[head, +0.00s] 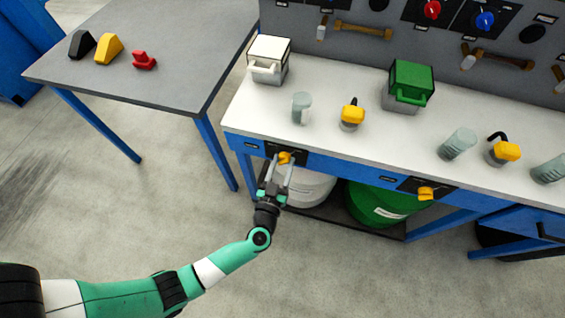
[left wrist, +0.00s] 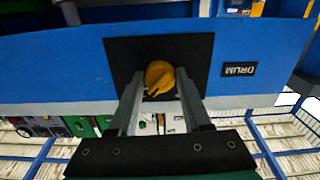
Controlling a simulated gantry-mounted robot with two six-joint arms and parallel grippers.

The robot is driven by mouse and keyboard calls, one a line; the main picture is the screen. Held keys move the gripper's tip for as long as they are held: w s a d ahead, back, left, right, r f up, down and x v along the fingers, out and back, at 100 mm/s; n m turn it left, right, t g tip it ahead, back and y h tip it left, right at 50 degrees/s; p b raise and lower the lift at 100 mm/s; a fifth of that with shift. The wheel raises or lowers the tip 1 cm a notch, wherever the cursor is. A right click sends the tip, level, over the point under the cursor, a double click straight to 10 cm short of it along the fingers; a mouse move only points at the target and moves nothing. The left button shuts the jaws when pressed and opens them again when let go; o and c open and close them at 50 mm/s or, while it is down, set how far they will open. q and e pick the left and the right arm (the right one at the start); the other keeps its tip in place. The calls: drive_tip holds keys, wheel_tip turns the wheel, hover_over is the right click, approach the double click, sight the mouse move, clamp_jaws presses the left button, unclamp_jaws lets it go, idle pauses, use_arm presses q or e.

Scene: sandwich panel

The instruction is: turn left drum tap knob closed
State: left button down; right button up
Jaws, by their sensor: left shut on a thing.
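The left drum tap knob (head: 284,157) is yellow and sits on a black plate on the blue front rail of the bench. In the left wrist view the knob (left wrist: 159,80) is in the middle of the black plate (left wrist: 120,55), beside a DRUM label (left wrist: 240,70). My left gripper (head: 281,166) reaches up to it from below, with one finger on each side, and is shut on the knob. The knob's exact angle is hard to tell. My right gripper is out of view.
A white drum (head: 312,188) and a green drum (head: 385,208) stand under the bench. A second yellow knob (head: 425,193) is further right. The white benchtop (head: 330,150) carries white and green containers, cups and yellow-topped items. A grey table (head: 165,60) stands left.

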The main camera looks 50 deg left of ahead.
use_arm(q)
drive_tip(key=n+p, duration=0.1)
drive_tip(key=n, duration=0.2)
drive_tip(key=shift+r, duration=0.1)
drive_tip(key=n+p, duration=0.1)
drive_tip(key=n, duration=0.3)
drive_tip(key=shift+n, duration=0.4)
drive_tip(key=n, duration=0.4)
drive_tip(key=shift+n, duration=0.3)
drive_tip(key=n, duration=0.5)
drive_tip(key=shift+c, duration=1.8)
unclamp_jaws()
